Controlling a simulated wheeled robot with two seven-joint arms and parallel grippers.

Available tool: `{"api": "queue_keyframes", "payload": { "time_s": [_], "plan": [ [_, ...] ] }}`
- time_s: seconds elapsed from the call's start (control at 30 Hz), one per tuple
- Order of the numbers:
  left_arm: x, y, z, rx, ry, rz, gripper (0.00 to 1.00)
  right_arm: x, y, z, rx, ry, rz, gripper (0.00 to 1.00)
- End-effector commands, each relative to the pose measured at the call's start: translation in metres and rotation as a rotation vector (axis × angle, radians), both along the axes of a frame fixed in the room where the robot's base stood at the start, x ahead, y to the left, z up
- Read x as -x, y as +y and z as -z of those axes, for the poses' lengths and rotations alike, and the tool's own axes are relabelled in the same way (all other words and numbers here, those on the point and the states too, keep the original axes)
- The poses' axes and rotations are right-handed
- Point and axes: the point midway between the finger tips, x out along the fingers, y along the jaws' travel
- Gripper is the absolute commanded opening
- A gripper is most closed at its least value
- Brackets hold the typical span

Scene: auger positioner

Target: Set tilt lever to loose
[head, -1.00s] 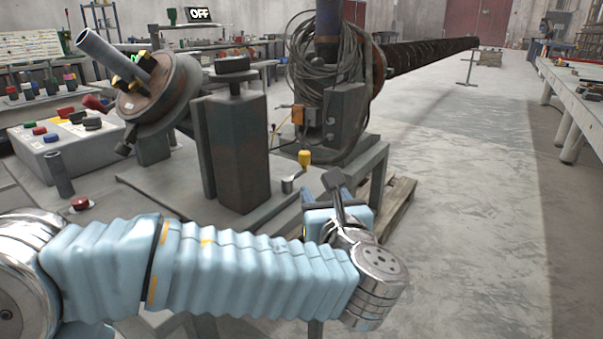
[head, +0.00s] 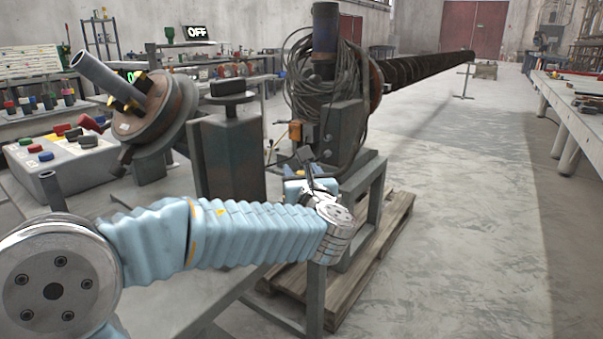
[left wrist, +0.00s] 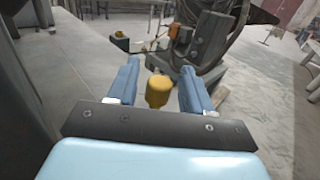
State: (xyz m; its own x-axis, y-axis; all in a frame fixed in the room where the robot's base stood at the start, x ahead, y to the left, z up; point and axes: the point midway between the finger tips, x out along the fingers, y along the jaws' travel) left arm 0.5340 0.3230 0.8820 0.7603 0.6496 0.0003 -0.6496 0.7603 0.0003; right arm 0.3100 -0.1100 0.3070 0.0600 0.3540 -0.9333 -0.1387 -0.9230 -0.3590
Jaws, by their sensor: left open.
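A yellow knob (left wrist: 158,91) on what looks like a small lever shows between my left gripper's fingers in the left wrist view. I cannot tell whether this is the tilt lever or how it is set. My left gripper (left wrist: 160,69) is open, one blue finger on each side of the knob, with no clear contact. In the head view my left gripper (head: 307,172) is beside the machine's stand, and my own wrist and arm hide most of it and the knob. My right gripper is in neither view.
A dark post (head: 228,150) stands left of my gripper. An orange box (head: 296,131) and coiled cables (head: 300,75) are just behind it. A control box (head: 62,155) with coloured buttons is at the left.

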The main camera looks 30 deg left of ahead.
Motion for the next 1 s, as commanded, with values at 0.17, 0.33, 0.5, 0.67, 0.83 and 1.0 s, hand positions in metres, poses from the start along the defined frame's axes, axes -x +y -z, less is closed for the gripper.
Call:
{"api": "queue_keyframes", "payload": {
  "time_s": [0.17, 0.33, 0.5, 0.67, 0.83, 1.0],
  "plan": [
    [0.0000, 0.0000, 0.0002, 0.000, 0.000, 0.000, 0.50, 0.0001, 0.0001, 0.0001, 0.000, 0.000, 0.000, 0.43],
    [0.0002, -0.0001, 0.0001, 0.000, 0.000, 0.000, 0.27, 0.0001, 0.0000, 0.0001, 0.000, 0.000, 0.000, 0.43],
    [0.0003, -0.0003, 0.0002, 0.001, 0.001, 0.000, 0.01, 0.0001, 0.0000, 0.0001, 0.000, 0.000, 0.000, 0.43],
    [0.0003, -0.0004, 0.0002, 0.001, 0.001, 0.000, 0.00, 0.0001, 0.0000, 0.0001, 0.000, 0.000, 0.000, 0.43],
    [0.0006, -0.0007, 0.0003, 0.001, 0.001, -0.005, 0.00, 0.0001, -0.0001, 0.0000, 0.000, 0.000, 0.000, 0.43],
    [0.0031, -0.0017, 0.0000, 0.001, 0.001, -0.040, 0.00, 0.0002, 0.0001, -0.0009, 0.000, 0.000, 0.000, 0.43]
  ]
}}
